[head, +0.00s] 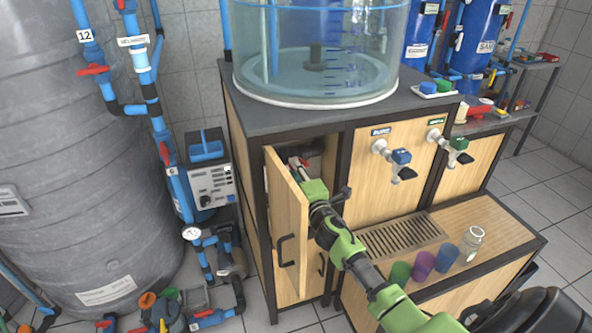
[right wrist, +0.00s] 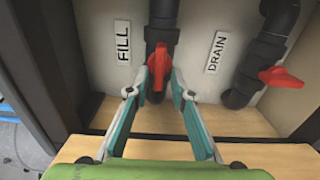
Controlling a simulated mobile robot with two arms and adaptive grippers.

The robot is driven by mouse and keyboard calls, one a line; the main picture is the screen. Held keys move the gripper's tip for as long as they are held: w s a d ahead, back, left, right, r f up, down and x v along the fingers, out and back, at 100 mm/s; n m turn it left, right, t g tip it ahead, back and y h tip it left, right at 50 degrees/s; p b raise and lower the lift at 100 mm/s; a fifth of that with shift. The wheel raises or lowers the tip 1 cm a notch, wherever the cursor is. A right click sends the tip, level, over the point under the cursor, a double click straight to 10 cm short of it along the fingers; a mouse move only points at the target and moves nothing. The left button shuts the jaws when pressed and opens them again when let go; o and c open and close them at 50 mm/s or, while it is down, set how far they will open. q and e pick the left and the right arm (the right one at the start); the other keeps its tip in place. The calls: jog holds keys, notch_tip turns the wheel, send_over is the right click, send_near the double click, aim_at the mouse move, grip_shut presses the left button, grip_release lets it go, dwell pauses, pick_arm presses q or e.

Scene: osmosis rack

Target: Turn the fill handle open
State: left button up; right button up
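The red fill handle (right wrist: 157,58) sits on a black pipe beside the FILL label (right wrist: 123,42) inside the cabinet. It points along the pipe and toward me, with its lower end between my fingers. My right gripper (right wrist: 168,78) is open, its two fingers on either side of the handle; I see no clear grip on it. In the head view, my right gripper (head: 303,175) reaches into the open cabinet, and the door and arm partly hide it. My left gripper is not in view.
A second red handle (right wrist: 285,77) is on the drain pipe at right, set crosswise. The open cabinet door (head: 287,225) stands left of my arm. A water tank (head: 315,50) is above.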

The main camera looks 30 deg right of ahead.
jog(key=v, duration=1.2)
jog(key=shift+s, duration=0.1)
dwell(0.6)
